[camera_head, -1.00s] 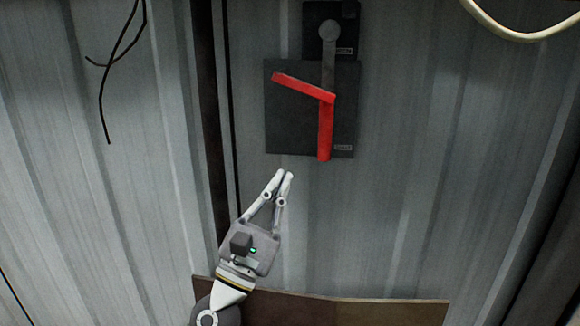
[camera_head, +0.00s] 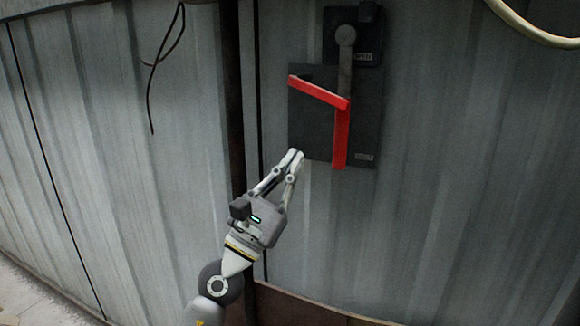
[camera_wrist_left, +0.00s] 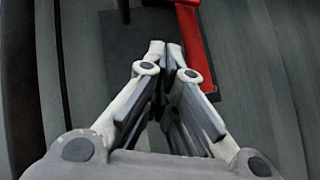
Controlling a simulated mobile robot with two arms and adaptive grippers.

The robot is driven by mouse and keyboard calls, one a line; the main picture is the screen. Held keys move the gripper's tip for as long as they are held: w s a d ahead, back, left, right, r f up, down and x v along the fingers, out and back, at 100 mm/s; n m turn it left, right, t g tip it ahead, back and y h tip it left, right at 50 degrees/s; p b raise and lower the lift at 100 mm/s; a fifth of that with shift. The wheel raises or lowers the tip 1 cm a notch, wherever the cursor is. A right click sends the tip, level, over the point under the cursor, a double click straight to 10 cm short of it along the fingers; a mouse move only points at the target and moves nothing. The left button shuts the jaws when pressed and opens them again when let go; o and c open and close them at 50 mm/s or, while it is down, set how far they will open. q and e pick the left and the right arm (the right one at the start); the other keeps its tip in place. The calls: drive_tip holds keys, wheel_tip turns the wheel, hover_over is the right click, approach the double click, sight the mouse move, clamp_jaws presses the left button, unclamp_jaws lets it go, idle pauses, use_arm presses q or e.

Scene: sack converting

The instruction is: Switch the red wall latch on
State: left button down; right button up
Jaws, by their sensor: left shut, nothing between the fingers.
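The red wall latch (camera_head: 341,137) is a bent red bar on a dark square plate (camera_head: 308,125) fixed to the wall. One red arm hangs straight down and the other slants up to the left. My left gripper (camera_head: 296,152) is shut and empty. In the head view its tips appear at the plate's lower left edge, left of the hanging red arm; I cannot tell whether they touch the plate. In the left wrist view the shut fingertips (camera_wrist_left: 166,46) appear just left of the red bar (camera_wrist_left: 196,45). My right gripper is not in view.
A grey lever with a round knob (camera_head: 346,36) sits above the latch on a smaller dark box. Black wires (camera_head: 155,80) hang at the left and a pale cable (camera_head: 530,36) at the top right. A brown board (camera_head: 300,308) is low on the wall.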

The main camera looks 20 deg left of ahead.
sight(317, 93)
use_arm(q)
drive_tip(key=w+d+r+p, duration=0.3)
drive_tip(key=r+p, duration=0.3)
drive_tip(key=r, duration=0.2)
drive_tip(key=shift+w+d, duration=0.25)
drive_tip(key=shift+d, duration=0.25)
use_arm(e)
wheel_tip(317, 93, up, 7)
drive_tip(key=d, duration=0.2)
use_arm(q)
drive_tip(key=shift+f, duration=0.1)
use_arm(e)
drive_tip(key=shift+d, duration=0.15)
